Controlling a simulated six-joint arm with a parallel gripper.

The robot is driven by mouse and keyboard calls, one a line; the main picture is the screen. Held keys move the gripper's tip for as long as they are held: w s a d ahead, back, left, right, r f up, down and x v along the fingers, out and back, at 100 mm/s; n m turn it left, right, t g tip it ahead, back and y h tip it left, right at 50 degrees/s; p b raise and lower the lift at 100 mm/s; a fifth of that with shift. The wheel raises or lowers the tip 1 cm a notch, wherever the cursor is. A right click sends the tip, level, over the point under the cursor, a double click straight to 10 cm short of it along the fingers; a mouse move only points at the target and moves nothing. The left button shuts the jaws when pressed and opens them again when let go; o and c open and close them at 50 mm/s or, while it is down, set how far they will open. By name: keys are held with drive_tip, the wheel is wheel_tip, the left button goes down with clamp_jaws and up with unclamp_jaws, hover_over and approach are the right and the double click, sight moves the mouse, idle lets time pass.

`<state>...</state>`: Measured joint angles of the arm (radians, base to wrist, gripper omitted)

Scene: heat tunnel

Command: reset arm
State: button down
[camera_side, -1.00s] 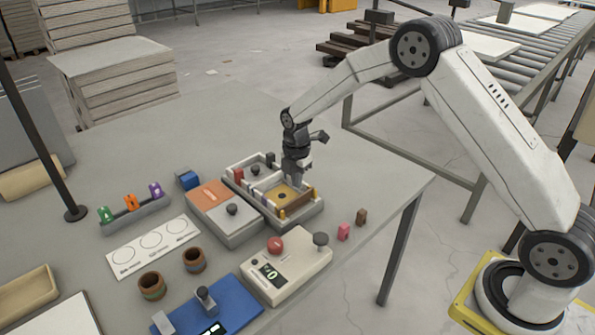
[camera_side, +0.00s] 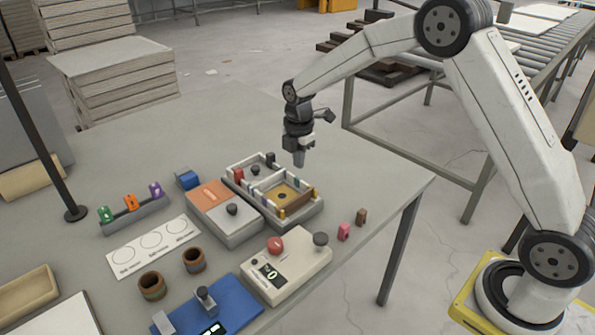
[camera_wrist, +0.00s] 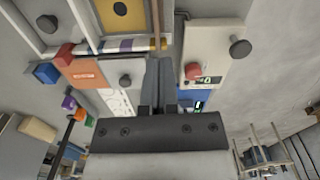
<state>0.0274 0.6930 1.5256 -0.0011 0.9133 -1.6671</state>
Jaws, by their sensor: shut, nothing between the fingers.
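My gripper (camera_side: 299,160) is shut and empty, pointing down above the far right side of the two-part tray in the side view. In the wrist view my gripper (camera_wrist: 159,65) shows its two fingers together at the picture's centre. The tray (camera_side: 318,212) has pale walls and two compartments. One compartment holds a yellow plate (camera_side: 271,190) with a dark centre; the other has a dark knob (camera_side: 256,170). The gripper is clear of the tray and touches nothing.
An orange-and-grey box (camera_side: 233,226) with a knob stands left of the tray. A cream device (camera_side: 296,262) with a red button, a blue device (camera_side: 235,300), two brown cups (camera_side: 152,286) and a rack of coloured tags (camera_side: 136,214) stand nearby. Two small blocks (camera_side: 344,231) lie near the table edge.

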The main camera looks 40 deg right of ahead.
drive_tip(key=s+a+m+t, duration=0.1)
drive_tip(key=s+m+t, duration=0.1)
drive_tip(key=s+m, duration=1.6)
drive_tip(key=s+r, duration=0.1)
drive_tip(key=s, duration=0.4)
drive_tip(key=shift+s+a+m, duration=0.2)
drive_tip(key=shift+s+m, duration=0.1)
drive_tip(key=shift+m, duration=0.1)
